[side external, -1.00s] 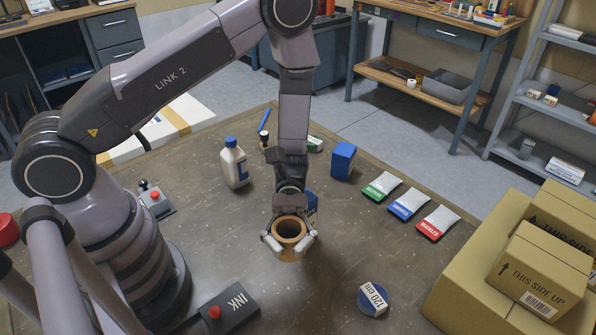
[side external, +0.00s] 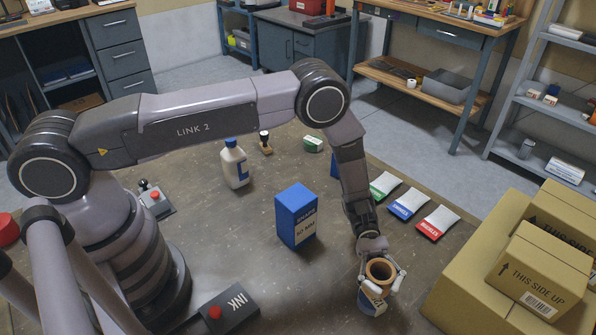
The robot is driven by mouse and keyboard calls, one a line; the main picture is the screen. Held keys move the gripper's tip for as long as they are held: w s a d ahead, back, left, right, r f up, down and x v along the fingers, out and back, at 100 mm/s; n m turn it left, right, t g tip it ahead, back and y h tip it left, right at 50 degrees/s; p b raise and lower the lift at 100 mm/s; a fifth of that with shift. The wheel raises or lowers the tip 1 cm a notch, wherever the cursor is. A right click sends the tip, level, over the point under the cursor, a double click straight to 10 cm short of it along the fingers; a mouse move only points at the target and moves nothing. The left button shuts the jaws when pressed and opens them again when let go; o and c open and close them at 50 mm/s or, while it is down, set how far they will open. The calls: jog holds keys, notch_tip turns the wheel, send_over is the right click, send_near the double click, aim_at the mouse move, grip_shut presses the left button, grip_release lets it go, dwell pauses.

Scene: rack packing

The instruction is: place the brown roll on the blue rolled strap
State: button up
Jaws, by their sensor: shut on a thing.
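The brown roll (side external: 380,270) is upright with its hollow top facing up. My gripper (side external: 381,282) is shut on it, one finger on each side. The roll and fingers hide much of the strap's top. I cannot tell whether the roll touches the strap or is just above it.
Cardboard boxes (side external: 480,255) stand close to the right. A blue box (side external: 296,216) stands upright to the left. Several packets (side external: 408,204) lie behind. The table between ink pad and strap is clear.

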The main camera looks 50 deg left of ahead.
jog(key=shift+f, duration=1.65)
jog(key=shift+f, duration=0.1)
jog(key=o, duration=1.4)
